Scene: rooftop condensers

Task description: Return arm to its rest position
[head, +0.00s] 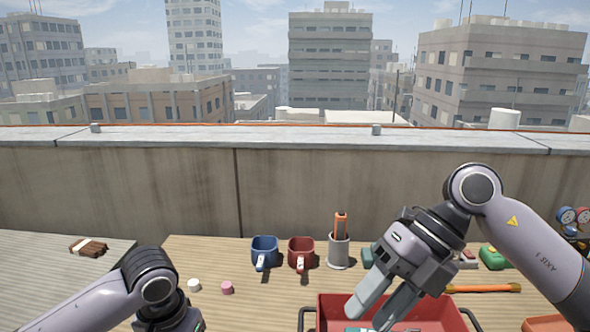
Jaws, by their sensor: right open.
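My right gripper (370,314) is open. It points down and to the left over the red tray (428,309), with its fingertips above the tray's left part. I cannot tell whether the fingers touch anything inside. My right arm comes in from the right edge and bends at a raised joint above the bench. My left arm (152,287) comes in from the lower left with its wrist bent down at the bottom edge. The left fingers are cut off by the frame.
White (194,285) and pink (227,288) pieces lie near my left wrist. An orange-handled tool (485,288) lies right. A brush (88,247) lies far left.

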